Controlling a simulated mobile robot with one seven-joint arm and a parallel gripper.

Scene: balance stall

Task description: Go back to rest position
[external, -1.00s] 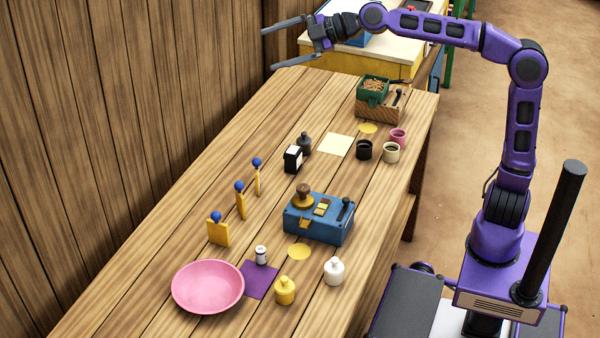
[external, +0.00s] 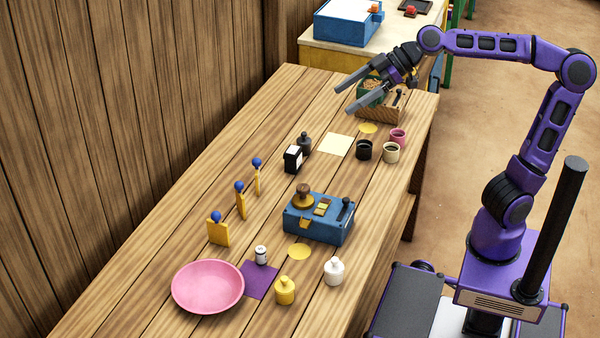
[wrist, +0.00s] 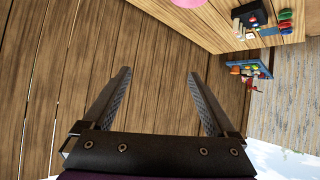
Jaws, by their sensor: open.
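My gripper (external: 343,101) is open and empty, held in the air above the far part of the wooden table (external: 130,265). In the external view its fingers point to the left and a little down, and it partly covers the green box of brown bits (external: 371,93) on the wooden scale. In the wrist view the two dark fingers (wrist: 158,95) are spread apart with nothing between them. Behind them the wrist view shows wooden planks.
A blue scale (external: 328,228), pink bowl (external: 208,286), yellow bottle (external: 285,291), white bottle (external: 334,271) and blue-topped yellow pieces (external: 218,232) stand on the table. Black, cream and pink cups (external: 398,136) stand near its right edge. A plank wall (external: 120,120) rises on the left.

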